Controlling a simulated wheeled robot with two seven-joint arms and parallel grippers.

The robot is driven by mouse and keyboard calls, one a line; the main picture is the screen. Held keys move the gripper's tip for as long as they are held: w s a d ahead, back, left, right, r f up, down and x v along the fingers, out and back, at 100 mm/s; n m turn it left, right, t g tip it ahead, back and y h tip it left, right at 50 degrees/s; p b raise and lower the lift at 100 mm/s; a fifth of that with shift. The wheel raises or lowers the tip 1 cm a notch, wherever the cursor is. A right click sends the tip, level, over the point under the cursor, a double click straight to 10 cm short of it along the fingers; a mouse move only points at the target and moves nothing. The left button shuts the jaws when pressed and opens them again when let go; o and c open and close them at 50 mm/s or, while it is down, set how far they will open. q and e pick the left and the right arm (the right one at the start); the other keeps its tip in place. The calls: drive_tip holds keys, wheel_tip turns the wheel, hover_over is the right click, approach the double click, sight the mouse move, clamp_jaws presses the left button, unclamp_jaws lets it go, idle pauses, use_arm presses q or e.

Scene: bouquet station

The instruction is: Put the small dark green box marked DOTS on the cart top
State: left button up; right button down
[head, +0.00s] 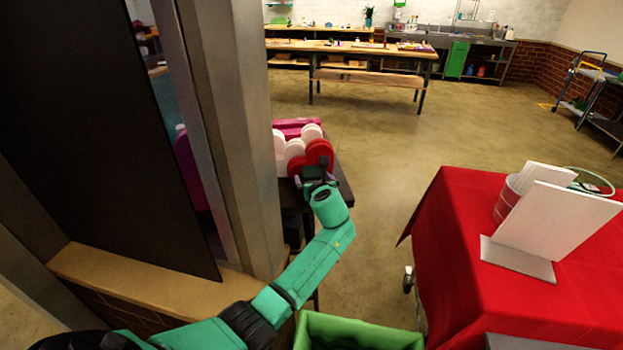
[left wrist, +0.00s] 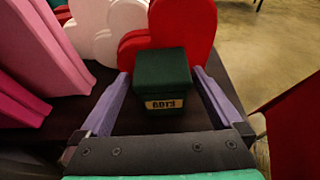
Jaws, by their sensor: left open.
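The small dark green box (left wrist: 162,72) shows in the left wrist view, on a dark table top (left wrist: 130,118). Its pale label with dark lettering faces my gripper and reads DOTS upside down. My left gripper (left wrist: 160,78) is open, with one purple finger on each side of the box; I cannot tell whether either touches it. In the head view my left gripper (head: 316,180) is at the small table past the pillar, and the box is hard to make out there. A red-draped top (head: 455,240) with a caster below stands at the right. My right gripper is not in view.
Red and white heart shapes (head: 318,155) stand just behind the box, with pink items to the left. A grey pillar (head: 235,130) stands beside my left arm. White panels (head: 560,225) occupy part of the red top. A green bin (head: 355,333) is below.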

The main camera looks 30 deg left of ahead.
use_arm(q)
drive_tip(key=shift+x, duration=1.25)
drive_tip(key=shift+w+d+r, duration=0.1)
drive_tip(key=shift+d, duration=0.05)
drive_tip(key=c, duration=1.5)
